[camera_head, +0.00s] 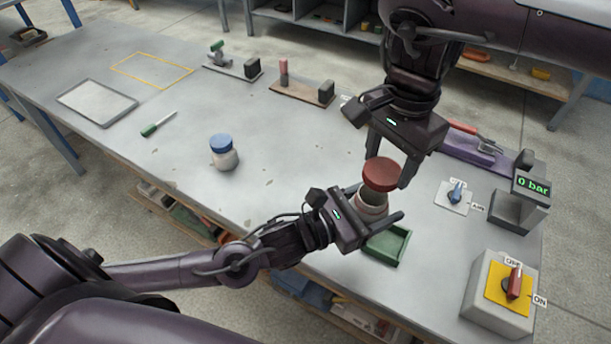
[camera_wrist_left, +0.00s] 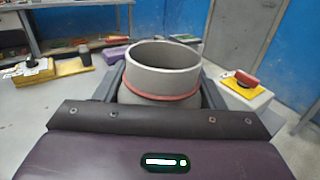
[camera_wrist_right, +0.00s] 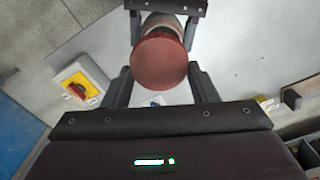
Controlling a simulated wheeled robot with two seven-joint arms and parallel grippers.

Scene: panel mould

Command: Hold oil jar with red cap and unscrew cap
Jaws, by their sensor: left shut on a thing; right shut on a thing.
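The oil jar (camera_head: 372,207) is a grey-white round jar with a reddish ring below its neck. My left gripper (camera_head: 378,204) is shut around it and holds it upright near the green tray. In the left wrist view the jar (camera_wrist_left: 163,70) has an open, uncapped mouth. The red cap (camera_head: 381,173) is between the fingers of my right gripper (camera_head: 386,170), which is shut on it above the jar. In the right wrist view the cap (camera_wrist_right: 160,63) covers most of the jar. The gap between cap and jar is hard to judge.
A green tray (camera_head: 388,245) lies below the jar. A blue-capped jar (camera_head: 223,152) stands left of it. A switch box (camera_head: 500,292), a small blue valve (camera_head: 455,193) and a "0 bar" gauge (camera_head: 532,186) are at right. The table's left middle is mostly clear.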

